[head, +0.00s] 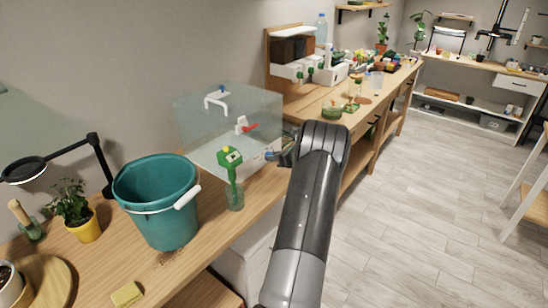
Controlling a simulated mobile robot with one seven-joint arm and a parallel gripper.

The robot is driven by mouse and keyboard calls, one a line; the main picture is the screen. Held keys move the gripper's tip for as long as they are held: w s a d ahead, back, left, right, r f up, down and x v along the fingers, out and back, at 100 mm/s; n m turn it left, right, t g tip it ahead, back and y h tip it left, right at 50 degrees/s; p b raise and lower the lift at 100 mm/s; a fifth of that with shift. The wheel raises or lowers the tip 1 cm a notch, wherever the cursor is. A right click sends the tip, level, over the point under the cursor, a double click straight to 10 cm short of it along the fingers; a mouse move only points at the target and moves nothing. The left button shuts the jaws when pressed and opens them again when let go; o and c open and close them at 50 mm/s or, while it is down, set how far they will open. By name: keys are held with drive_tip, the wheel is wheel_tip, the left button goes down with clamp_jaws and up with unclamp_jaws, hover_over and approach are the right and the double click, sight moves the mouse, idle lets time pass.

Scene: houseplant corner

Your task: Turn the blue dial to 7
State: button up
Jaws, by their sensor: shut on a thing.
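A small blue part (269,155), which looks like the blue dial, shows at the front of the clear tank (200,125), low on its right side. My gripper (276,156) reaches it from the right and is shut on it. The fingers and my dark arm cover much of the dial. Its numbers and pointer are too small and hidden to read, so its setting cannot be told.
A green meter with a yellow top (231,165) stands in a glass left of my gripper. A teal bucket (157,205), a potted plant (75,208) and a yellow sponge (127,294) are further left. A red-handled tap (246,126) is above. The floor (425,210) at right is clear.

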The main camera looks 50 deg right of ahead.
idle(0.3)
drive_tip(key=o, duration=1)
drive_tip(key=v, duration=1)
drive_tip(key=shift+s+r, duration=0.15)
drive_tip(key=shift+s, duration=0.25)
